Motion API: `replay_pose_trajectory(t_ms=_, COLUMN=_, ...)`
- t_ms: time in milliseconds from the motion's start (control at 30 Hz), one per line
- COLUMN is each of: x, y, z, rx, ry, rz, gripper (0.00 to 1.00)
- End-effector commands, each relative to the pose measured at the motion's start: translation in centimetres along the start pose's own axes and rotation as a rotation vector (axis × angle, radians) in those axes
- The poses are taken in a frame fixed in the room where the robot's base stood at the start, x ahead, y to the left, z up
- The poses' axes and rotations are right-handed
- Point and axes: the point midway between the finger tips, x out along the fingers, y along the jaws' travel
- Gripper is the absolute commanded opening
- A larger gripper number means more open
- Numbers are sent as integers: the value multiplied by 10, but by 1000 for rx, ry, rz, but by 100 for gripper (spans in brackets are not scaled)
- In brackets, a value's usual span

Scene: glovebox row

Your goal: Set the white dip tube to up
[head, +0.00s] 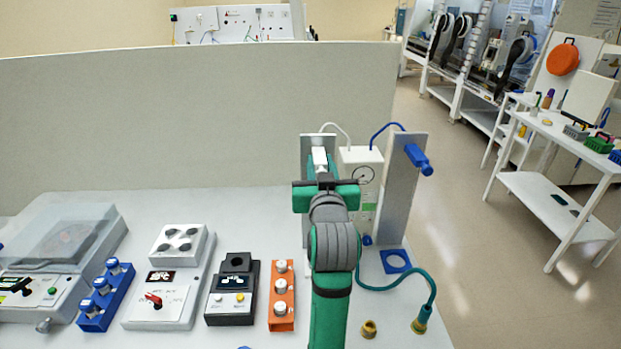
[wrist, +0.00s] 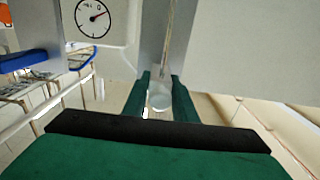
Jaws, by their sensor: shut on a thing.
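The white dip tube (head: 320,157) is on the left metal plate, beside the white gauge box, and a white hose arcs from behind that plate to the box. My gripper (head: 320,170) is at this tube, its green fingers on either side of it. In the wrist view my gripper (wrist: 161,92) is shut on the pale end of the white dip tube (wrist: 160,100). My fingers and arm hide much of the tube and its plate, so its exact angle is hard to tell.
A blue dip tube (head: 418,158) juts from the right metal plate (head: 402,195). The gauge box (head: 361,170) stands between the plates. A teal hose (head: 405,283) lies on the bench to the right. An orange rack (head: 282,298) and several instruments stand left of my arm.

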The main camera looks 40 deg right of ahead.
Motion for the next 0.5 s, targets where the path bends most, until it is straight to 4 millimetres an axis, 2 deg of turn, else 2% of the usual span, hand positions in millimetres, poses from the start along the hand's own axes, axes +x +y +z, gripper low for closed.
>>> replay_pose_trajectory(t_ms=100, x=0, y=1, z=-7, rx=-1, ry=3, rz=1, gripper=0)
replay_pose_trajectory(t_ms=467, x=0, y=1, z=-11, rx=-1, ry=11, rz=2, gripper=0)
replay_pose_trajectory(t_ms=500, x=0, y=1, z=-11, rx=-1, ry=12, rz=2, gripper=29)
